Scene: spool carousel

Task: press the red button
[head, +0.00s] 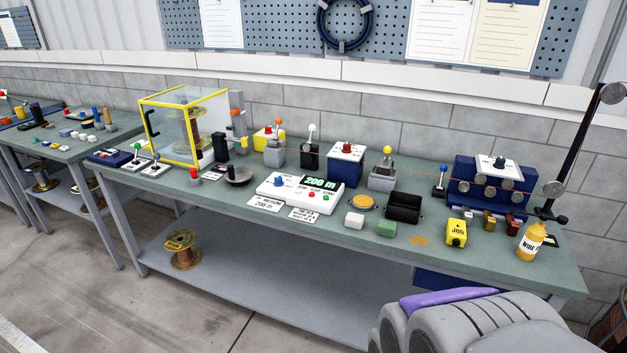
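A white control panel (299,194) stands near the front edge of the green workbench, with a green "200 m" display. On its face are a blue knob (279,182), a small red button (312,195) and a green button (326,198) to its right. The red button is unobstructed; I cannot tell whether it is pressed. Another small red-topped part (195,174) stands further left, beside a round dark disc. Grey rounded parts of my own body fill the bottom right corner, apart from the panel. I see no gripper fingertips.
Two white label plates (265,204) lie before the panel. A white block (354,219), a green block (387,229) and a black bin (403,208) stand to its right. Behind are a red-knobbed blue box (346,164) and several lever boxes. A yellow-framed clear cage (186,126) stands left.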

